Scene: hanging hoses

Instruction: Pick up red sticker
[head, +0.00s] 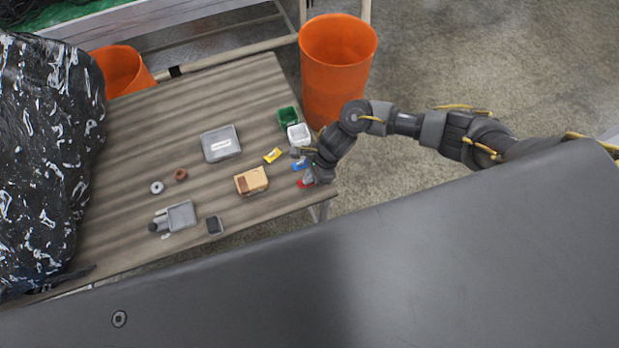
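The red sticker (304,184) is a small red patch near the right edge of the wooden table, partly hidden by my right gripper. My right gripper (303,166) is low over that edge. Its fingers look spread, one beside the white container and the other against or just above the red patch; contact cannot be told. A blue piece (299,165) shows between the fingers, and a yellow piece (272,155) lies to their left. My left gripper is not in view.
A green bin (288,118) and a white container (299,134) stand just behind my gripper. A cardboard box (251,181), a grey tray (220,144) and small parts lie to the left. An orange barrel (336,75) stands behind the table; a black plastic-wrapped bulk (45,150) fills the left.

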